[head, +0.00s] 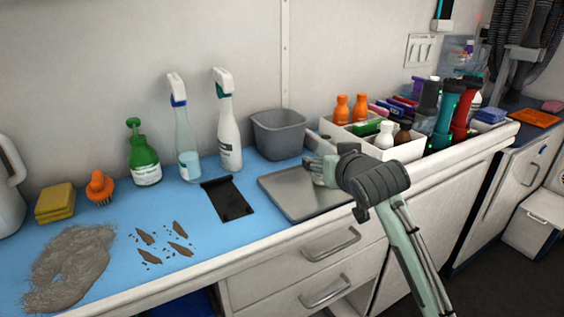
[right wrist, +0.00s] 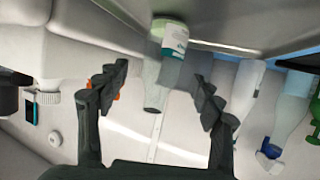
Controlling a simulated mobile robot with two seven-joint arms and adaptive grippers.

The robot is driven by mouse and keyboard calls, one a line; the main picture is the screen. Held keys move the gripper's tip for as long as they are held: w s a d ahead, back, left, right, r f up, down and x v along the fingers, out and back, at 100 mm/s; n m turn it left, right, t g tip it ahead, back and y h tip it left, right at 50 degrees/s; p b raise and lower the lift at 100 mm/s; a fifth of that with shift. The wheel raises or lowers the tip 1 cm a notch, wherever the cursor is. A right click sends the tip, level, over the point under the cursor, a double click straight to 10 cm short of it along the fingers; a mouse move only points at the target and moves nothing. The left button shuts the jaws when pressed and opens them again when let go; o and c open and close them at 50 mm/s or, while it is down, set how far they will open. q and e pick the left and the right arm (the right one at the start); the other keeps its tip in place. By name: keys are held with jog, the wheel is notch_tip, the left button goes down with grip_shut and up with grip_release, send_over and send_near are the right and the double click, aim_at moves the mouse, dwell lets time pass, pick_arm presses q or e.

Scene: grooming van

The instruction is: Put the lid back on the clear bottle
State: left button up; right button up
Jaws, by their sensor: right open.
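The clear bottle (right wrist: 153,92) shows in the right wrist view, which is upside down, with a teal-and-white label and a greenish base. Its narrow neck end points down in that picture, and I make out no lid on it. My right gripper (right wrist: 161,78) is open, with its dark fingers on either side of the bottle and visible gaps between. In the head view the right gripper (head: 322,160) is over the metal tray (head: 285,190) and hides most of the bottle. I cannot pick out the loose lid. My left gripper is not in view.
A grey bin (head: 279,137) stands behind the tray. A white divided organizer (head: 408,152) with several bottles is to its right. Spray bottles (head: 186,135) and a green pump bottle (head: 143,160) stand left. A black mat (head: 228,200) and grey fur (head: 70,265) lie on the blue counter.

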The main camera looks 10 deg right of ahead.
aim_at(325, 137)
jog(key=x, duration=0.3)
jog(key=shift+w+f, duration=0.1)
jog(key=shift+w, duration=0.25)
jog(key=shift+c, duration=0.4)
jog(key=c, duration=1.2)
notch_tip(325, 137, up, 10)
jog(key=shift+r, duration=0.1)
